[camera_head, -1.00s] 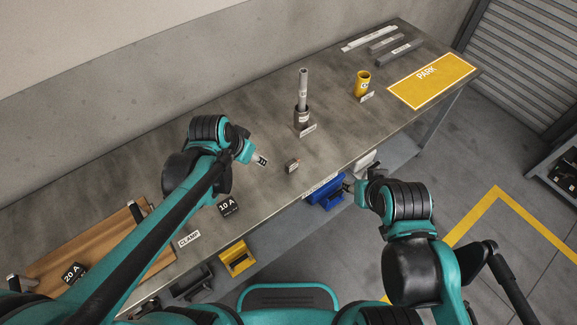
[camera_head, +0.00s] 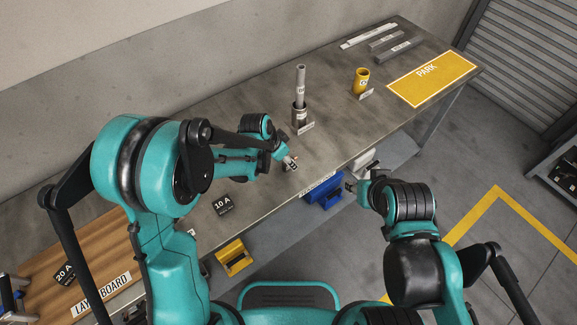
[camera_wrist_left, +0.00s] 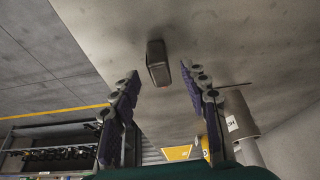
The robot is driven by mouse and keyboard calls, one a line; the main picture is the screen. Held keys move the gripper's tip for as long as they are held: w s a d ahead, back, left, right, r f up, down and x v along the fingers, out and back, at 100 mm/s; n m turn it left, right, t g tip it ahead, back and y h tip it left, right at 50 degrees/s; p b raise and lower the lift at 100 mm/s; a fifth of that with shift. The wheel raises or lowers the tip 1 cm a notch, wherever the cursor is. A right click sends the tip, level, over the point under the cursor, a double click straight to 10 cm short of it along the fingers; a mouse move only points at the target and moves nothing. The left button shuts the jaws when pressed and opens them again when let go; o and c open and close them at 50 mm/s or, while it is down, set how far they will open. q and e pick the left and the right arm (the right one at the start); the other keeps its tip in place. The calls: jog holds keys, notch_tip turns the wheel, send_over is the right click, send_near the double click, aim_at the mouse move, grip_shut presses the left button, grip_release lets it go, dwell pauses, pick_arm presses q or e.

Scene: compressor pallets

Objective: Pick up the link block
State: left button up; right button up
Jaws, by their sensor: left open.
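The link block (camera_wrist_left: 158,62), a small dark grey block, sits on the grey workbench (camera_head: 235,115). In the left wrist view it lies beyond my left fingertips, in line with the gap between them. My left gripper (camera_wrist_left: 160,82) is open, its fingers apart and empty. In the head view my left gripper (camera_head: 287,160) is at the block's spot near the bench's front edge and largely hides the block. My right gripper (camera_head: 350,187) is off the bench's front edge beside a blue bin; its jaws are too small to judge.
A grey rod stands in a holder (camera_head: 300,116) just behind my left gripper. A yellow cup (camera_head: 362,80) and a yellow PARK area (camera_head: 430,80) are farther right, grey bars (camera_head: 385,43) behind. A 10 A block (camera_head: 223,204) lies left. The blue bin (camera_head: 322,192) hangs at the front edge.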

pick_arm(q)
jog(key=x, duration=0.2)
jog(key=shift+w+f, duration=0.1)
jog(key=shift+f, duration=0.25)
grip_shut()
jog(key=shift+r, duration=0.15)
